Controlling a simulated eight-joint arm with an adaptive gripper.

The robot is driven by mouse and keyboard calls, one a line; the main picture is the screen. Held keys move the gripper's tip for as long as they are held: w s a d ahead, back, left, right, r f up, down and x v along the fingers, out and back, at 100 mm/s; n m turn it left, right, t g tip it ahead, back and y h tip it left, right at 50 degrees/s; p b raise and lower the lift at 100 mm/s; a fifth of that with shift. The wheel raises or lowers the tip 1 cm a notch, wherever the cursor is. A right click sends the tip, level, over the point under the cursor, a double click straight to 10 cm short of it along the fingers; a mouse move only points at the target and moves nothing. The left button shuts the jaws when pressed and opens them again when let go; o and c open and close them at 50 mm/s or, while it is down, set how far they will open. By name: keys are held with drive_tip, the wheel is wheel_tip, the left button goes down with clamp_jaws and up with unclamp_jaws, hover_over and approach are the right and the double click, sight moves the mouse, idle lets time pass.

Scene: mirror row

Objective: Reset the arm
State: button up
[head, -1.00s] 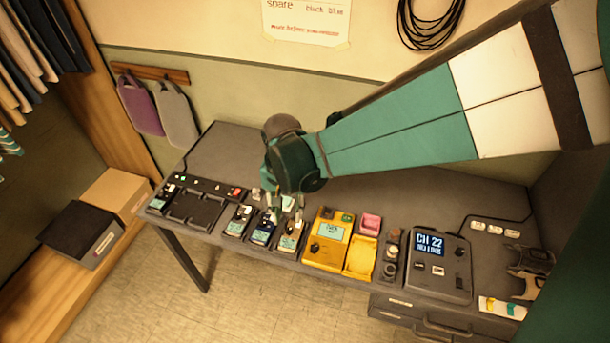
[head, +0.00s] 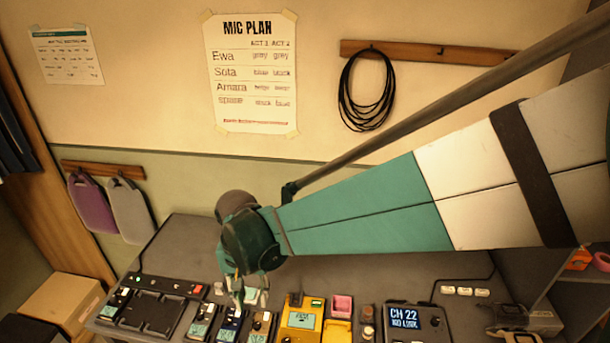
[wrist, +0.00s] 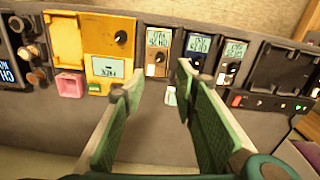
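My gripper (head: 246,290) hangs from my teal-and-white arm, over the front of the grey desk (head: 182,245), near a short row of small packs with lit screens. In the wrist view the two green-padded fingers (wrist: 158,80) stand apart with nothing held between them. Beyond the fingertips are a tan pack (wrist: 157,50), a dark blue pack (wrist: 196,50) and a black pack (wrist: 231,60). In the head view the fingers partly hide the packs, and the desk's front edge is cut off.
Left of the packs is a black charging tray (head: 150,315). Right of them are a yellow device (head: 301,320), a pink box (head: 341,305) and a "CH 22" unit (head: 417,322). A "MIC PLAN" sheet (head: 254,110) and a coiled black cable (head: 366,90) hang on the wall behind.

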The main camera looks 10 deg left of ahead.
drive_tip(key=w+d+r+t, duration=0.1)
drive_tip(key=d+r, duration=0.3)
drive_tip(key=d, duration=0.4)
drive_tip(key=w+d+r+t+y, duration=0.1)
drive_tip(key=d+r, duration=0.2)
drive_tip(key=d, duration=0.4)
drive_tip(key=w+d+r+t, duration=0.1)
drive_tip(key=d+r, duration=0.3)
drive_tip(key=d, duration=0.4)
drive_tip(key=s+d+r+t, duration=0.1)
drive_tip(key=s+d, duration=0.3)
drive_tip(key=d, duration=0.6)
drive_tip(key=s+d+r+m+t+h, duration=0.1)
drive_tip(key=s+d+r+t, duration=0.1)
drive_tip(key=d, duration=0.8)
drive_tip(key=shift+s+d+r+t, duration=0.25)
drive_tip(key=shift+s+t, duration=0.35)
drive_tip(key=shift+s, duration=0.5)
